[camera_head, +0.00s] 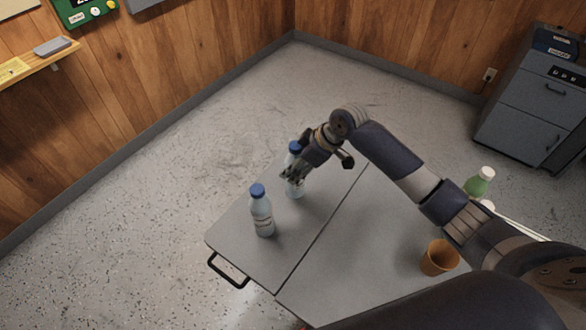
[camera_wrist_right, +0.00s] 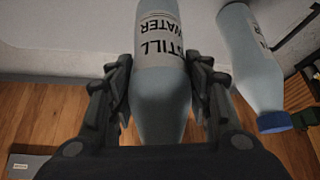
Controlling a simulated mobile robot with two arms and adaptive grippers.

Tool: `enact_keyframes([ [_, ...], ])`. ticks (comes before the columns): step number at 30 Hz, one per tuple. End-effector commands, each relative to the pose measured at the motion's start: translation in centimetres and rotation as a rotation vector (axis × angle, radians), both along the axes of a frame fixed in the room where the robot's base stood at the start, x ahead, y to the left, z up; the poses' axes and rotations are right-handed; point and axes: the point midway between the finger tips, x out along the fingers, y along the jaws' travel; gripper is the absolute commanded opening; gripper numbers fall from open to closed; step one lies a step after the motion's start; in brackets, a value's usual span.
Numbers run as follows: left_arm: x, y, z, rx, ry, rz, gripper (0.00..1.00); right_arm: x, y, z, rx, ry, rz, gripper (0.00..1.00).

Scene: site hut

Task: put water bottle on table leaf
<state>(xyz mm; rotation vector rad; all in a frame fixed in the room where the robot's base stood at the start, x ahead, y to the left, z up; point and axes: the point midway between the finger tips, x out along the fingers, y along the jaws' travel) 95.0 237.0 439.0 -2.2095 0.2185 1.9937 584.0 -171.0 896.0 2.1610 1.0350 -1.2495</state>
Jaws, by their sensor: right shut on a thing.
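One water bottle with a blue cap (camera_head: 294,148) stands upright at the table leaf's far part. My right gripper (camera_head: 290,174) is shut on it. In the right wrist view this bottle (camera_wrist_right: 160,60) is between the two fingers, with "STILL WATER" on its label. A second water bottle (camera_head: 262,212) stands upright on the table leaf (camera_head: 235,235), nearer to me; it also shows in the right wrist view (camera_wrist_right: 250,65). The leaf is the grey left section beyond the seam. I cannot tell whether the held bottle's base touches the leaf. My left gripper is not in view.
An orange cup (camera_head: 439,258) and a green bottle with a white cap (camera_head: 478,183) are on the main table part (camera_head: 345,265), partly beside my right arm. A black handle (camera_head: 228,271) sticks out at the leaf's near edge. A grey cabinet (camera_head: 532,105) stands by the wall.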

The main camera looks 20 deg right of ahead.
Motion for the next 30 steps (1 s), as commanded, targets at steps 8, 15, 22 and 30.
enact_keyframes([
  [8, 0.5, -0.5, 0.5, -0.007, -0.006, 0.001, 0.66, 1.1, 0.7, -0.6, 0.0, 0.0, 0.0, 0.07],
  [15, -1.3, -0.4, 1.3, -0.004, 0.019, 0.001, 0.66, 1.0, 0.6, -3.4, 0.0, -0.001, 0.0, 0.07],
  [22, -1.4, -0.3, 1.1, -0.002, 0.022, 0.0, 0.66, 1.1, 0.6, -3.5, 0.001, -0.004, 0.0, 0.07],
  [30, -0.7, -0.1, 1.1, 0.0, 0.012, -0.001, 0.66, 1.0, 0.5, -3.9, -0.002, 0.0, 0.0, 0.66],
])
